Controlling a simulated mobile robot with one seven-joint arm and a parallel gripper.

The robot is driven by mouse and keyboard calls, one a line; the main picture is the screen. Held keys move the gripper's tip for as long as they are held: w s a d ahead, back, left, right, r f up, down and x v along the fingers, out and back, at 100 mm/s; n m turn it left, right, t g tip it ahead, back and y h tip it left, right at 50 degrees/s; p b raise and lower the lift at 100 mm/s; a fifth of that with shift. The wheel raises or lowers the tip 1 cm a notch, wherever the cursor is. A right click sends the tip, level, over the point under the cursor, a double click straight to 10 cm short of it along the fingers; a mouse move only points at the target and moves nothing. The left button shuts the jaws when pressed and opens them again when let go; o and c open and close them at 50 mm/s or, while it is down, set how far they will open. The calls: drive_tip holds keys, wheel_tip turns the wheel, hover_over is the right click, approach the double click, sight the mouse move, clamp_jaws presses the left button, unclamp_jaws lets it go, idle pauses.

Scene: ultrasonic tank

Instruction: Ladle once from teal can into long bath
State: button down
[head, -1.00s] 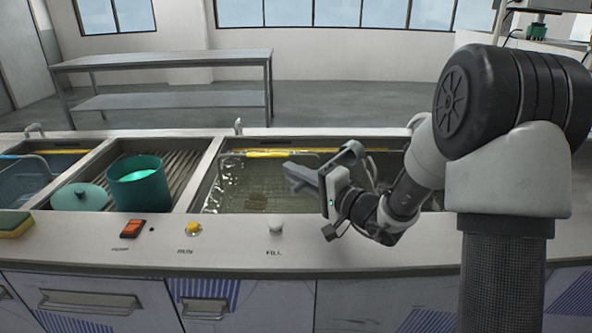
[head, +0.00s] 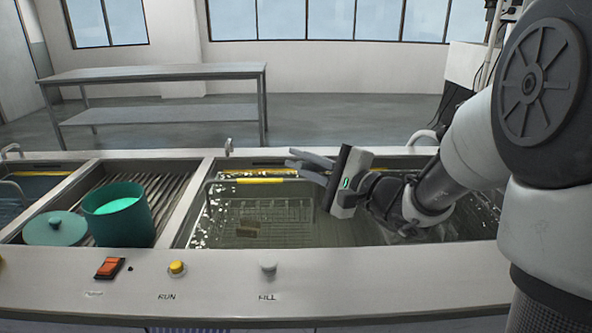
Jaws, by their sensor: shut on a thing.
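The teal can (head: 138,228) stands open on the ribbed drainboard (head: 170,185), with pale green liquid inside. Its teal lid (head: 55,230) lies to its left. The long bath (head: 188,228) is right of the drainboard and holds clear liquid and a wire basket (head: 275,212) with a yellow grip (head: 265,180). My gripper (head: 305,164) is over the bath, right of the can, its fingers pointing left. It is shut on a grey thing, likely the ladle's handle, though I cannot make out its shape. No ladle bowl shows clearly.
The front ledge carries an orange switch (head: 109,268), a yellow RUN button (head: 177,267) and a white FILL knob (head: 267,265). Another bath (head: 30,188) is at the far left. A small brown piece (head: 248,229) lies in the basket. A metal table (head: 160,72) stands behind.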

drive_tip(key=w+d+r+m+p, duration=1.1)
drive_tip(key=r+m+p, duration=0.2)
drive_tip(key=p, duration=0.8)
drive_tip(key=shift+d+r, duration=0.15)
drive_tip(key=shift+d, duration=0.1)
